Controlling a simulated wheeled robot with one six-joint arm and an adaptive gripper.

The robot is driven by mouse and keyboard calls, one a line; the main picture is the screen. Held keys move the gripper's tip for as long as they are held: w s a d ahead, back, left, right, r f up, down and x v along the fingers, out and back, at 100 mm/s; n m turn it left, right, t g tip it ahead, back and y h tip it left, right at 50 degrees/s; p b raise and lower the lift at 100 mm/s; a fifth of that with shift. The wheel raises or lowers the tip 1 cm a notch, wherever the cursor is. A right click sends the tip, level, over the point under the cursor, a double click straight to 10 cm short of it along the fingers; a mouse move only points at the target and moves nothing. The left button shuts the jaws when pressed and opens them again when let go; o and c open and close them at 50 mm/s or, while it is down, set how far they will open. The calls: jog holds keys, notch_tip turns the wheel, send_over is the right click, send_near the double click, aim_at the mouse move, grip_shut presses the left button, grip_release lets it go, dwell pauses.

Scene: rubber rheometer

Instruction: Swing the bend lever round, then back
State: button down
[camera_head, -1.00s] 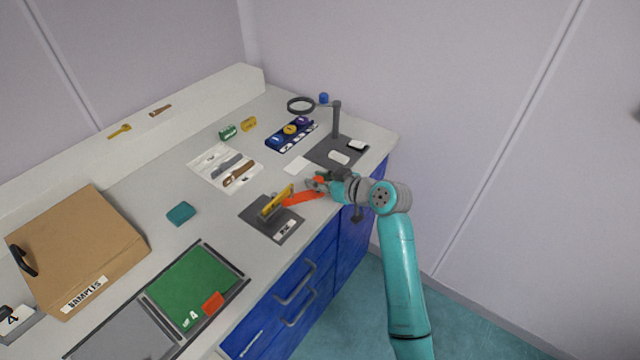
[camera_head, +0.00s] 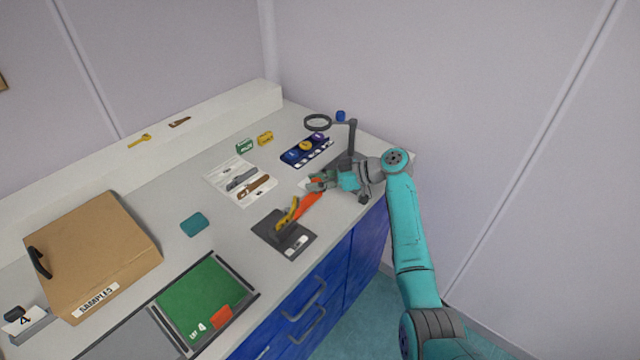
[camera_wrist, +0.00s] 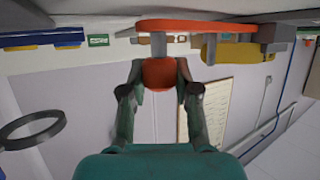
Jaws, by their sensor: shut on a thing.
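The orange bend lever (camera_head: 307,204) reaches from a dark fixture (camera_head: 270,238) on the bench up and right to my gripper (camera_head: 317,184). A yellow piece (camera_head: 287,214) sits on the fixture beside the lever's inner end. In the wrist view, the fingers of my gripper (camera_wrist: 158,88) are shut on the lever's orange knob (camera_wrist: 158,73). The lever's orange bar (camera_wrist: 195,26) runs across the top of that view, with the yellow piece (camera_wrist: 235,51) behind it. My gripper partly hides the lever's outer end in the head view.
A magnifier (camera_head: 318,122) on a stand is behind my gripper, close to my arm. A dark blue tray (camera_head: 295,157) and a printed sheet (camera_head: 225,180) lie further back. A teal block (camera_head: 194,224) is left of the fixture. Bare bench surrounds the block.

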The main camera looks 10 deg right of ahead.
dwell(0.4)
jog(key=c, duration=0.8)
grip_release()
jog(key=v, duration=1.2)
jog(key=shift+w, duration=0.15)
